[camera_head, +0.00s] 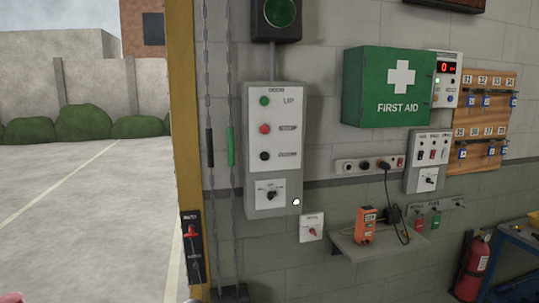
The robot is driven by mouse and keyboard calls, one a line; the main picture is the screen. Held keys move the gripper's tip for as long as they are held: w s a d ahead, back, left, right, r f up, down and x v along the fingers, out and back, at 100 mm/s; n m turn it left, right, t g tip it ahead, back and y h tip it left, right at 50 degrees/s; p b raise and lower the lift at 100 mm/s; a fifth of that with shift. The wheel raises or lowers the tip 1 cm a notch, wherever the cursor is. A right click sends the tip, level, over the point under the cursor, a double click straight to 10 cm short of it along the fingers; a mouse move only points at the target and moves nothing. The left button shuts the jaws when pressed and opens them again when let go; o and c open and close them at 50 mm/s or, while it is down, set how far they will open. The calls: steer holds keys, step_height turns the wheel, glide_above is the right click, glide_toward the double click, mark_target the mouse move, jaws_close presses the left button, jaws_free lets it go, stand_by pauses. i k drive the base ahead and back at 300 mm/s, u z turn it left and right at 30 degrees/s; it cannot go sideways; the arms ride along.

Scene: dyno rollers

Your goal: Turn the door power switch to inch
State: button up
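A grey door control box (272,150) is fixed to the block wall, left of the middle. Its top is marked DOOR, with a green UP button (264,101), a red button (265,129) and a black button (265,156) below. On a white plate at its bottom is a black rotary switch (271,195). The small position labels around this switch are too small to read, so I cannot tell which position it points to. A small white round spot (297,202) shows at the box's lower right corner. My gripper is not in view.
A white plate with a red knob (312,231) is below right. A shelf (375,243) holds an orange device (366,226). Right are a first aid box (388,88) and another switch box (428,161). Chains (231,200) hang left of the door box, beside a yellow post (182,110).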

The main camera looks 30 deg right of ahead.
mark_target(271, 194)
steer(key=u, duration=0.15)
steer(key=k, duration=1.25)
steer(key=z, duration=0.7)
steer(key=i, duration=1)
steer(key=z, duration=0.1)
